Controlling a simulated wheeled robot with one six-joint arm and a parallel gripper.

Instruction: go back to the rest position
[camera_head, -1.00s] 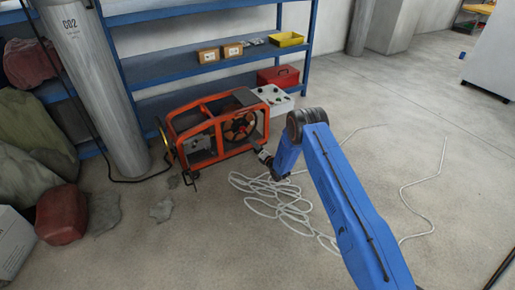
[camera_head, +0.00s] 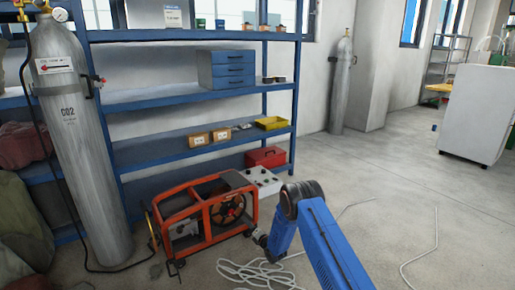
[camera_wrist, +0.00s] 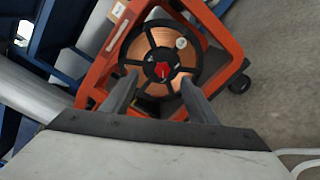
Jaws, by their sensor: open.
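My gripper shows in the wrist view (camera_wrist: 155,88) with its two fingers apart and nothing between them. Beyond the fingers is the orange-framed wire feeder (camera_wrist: 225,50) with its copper-coloured wire spool and red hub. In the head view the same orange machine (camera_head: 205,197) stands on the floor in front of the blue shelf. My blue arm reaches up from the bottom towards the machine's right side, and my gripper (camera_head: 258,236) is small there, near its lower right corner. I cannot tell from the pictures whether it touches the frame.
A grey CO2 cylinder (camera_head: 78,140) stands left of the machine. A white control box (camera_head: 263,181) and a red toolbox (camera_head: 266,157) are behind it. A pale cable (camera_head: 255,274) lies coiled on the floor. The floor to the right is mostly open, before a white cabinet (camera_head: 478,112).

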